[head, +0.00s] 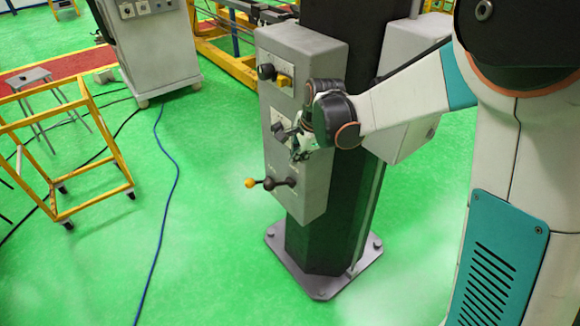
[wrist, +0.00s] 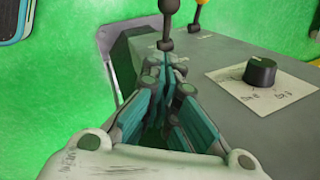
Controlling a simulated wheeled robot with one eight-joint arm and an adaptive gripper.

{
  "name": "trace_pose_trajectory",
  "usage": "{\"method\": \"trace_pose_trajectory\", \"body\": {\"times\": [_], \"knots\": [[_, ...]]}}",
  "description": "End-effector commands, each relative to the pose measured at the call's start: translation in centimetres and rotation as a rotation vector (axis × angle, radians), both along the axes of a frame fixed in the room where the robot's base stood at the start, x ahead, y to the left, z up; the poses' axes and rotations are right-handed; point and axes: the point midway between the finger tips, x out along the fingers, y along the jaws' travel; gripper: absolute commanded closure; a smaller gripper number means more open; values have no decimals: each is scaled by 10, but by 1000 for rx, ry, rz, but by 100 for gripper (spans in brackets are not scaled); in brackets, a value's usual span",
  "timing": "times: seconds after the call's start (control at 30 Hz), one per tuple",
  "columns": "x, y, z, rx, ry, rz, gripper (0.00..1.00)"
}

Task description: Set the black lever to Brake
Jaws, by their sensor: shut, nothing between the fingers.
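The black lever (wrist: 168,10) stands at the top centre of the wrist view, with a dark rounded base (wrist: 166,45) on the grey control box. In the head view its dark ball (head: 269,183) shows low on the box, beside a yellow ball. My gripper (wrist: 166,62) is shut and empty. In the wrist view its fingertips appear just below the lever's base; I cannot tell whether they touch it. In the head view my gripper (head: 299,154) is in front of the box, above the lever. No Brake marking is readable.
The grey control box (head: 318,62) is on a dark column (head: 330,235). It carries a black knob (head: 266,71), a yellow knob (head: 285,80) and, lower, a black knob on a white plate (wrist: 260,72). A yellow frame cart (head: 100,125) stands left. Green floor between is clear except for cables.

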Motion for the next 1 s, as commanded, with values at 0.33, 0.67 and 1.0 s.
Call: {"method": "trace_pose_trajectory", "body": {"times": [0.33,0.67,1.0], "knots": [[19,11,-63,0,0,1,100],[26,37,-104,0,0,3,100],[26,48,-110,0,0,1,100]]}}
